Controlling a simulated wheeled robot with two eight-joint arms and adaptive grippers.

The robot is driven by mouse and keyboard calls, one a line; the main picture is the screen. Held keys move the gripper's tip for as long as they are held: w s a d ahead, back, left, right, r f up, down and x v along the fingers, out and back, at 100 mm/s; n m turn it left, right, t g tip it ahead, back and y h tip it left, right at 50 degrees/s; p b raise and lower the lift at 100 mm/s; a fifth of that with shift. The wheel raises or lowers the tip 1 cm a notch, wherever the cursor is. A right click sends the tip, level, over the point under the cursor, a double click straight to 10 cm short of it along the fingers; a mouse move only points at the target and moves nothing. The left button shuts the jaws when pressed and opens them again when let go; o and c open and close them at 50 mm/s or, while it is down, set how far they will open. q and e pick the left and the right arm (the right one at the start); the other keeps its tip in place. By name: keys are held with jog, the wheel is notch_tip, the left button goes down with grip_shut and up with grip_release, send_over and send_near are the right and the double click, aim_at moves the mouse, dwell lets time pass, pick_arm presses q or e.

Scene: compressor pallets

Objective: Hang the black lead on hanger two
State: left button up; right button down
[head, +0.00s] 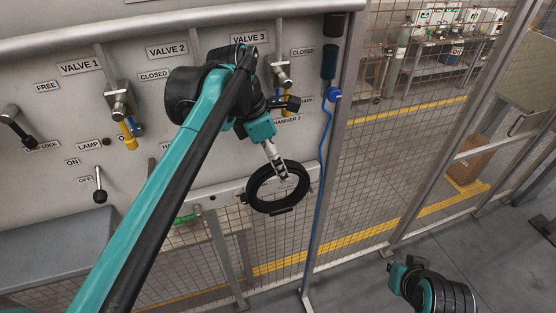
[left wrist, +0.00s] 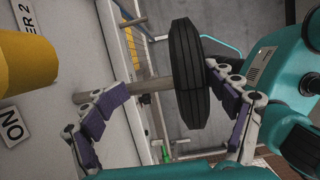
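The black lead (head: 262,205) is a round coil near the HANGER 2 label (head: 287,120) in the head view. The left wrist view shows it edge-on (left wrist: 190,75). A pale round peg (left wrist: 150,87) runs from the panel to the coil's panel side; the coil hides whether it passes through. My left gripper (head: 277,160) is at the top of the coil. In the left wrist view its fingers (left wrist: 158,92) are spread wide, with the coil and peg between them. The right fingertip is close to the coil's outer face; contact is unclear. My right gripper's fingers do not show.
The grey panel (head: 60,125) carries labelled valves and a lamp switch (head: 100,190). A blue cable (head: 321,170) hangs down the post right of the coil. Mesh fencing (head: 390,170) stands behind. Part of my right arm shows at the bottom right over open floor.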

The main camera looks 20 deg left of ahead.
pick_arm(q)
jog(key=shift+s+r, duration=0.25)
jog(key=shift+r, duration=0.1)
jog(key=shift+w, duration=0.25)
jog(key=shift+s, duration=0.1)
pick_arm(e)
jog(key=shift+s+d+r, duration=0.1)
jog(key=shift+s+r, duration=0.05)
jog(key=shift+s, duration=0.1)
pick_arm(q)
jog(key=shift+r, duration=0.45)
jog(key=v, duration=0.7)
jog(key=shift+s, duration=0.25)
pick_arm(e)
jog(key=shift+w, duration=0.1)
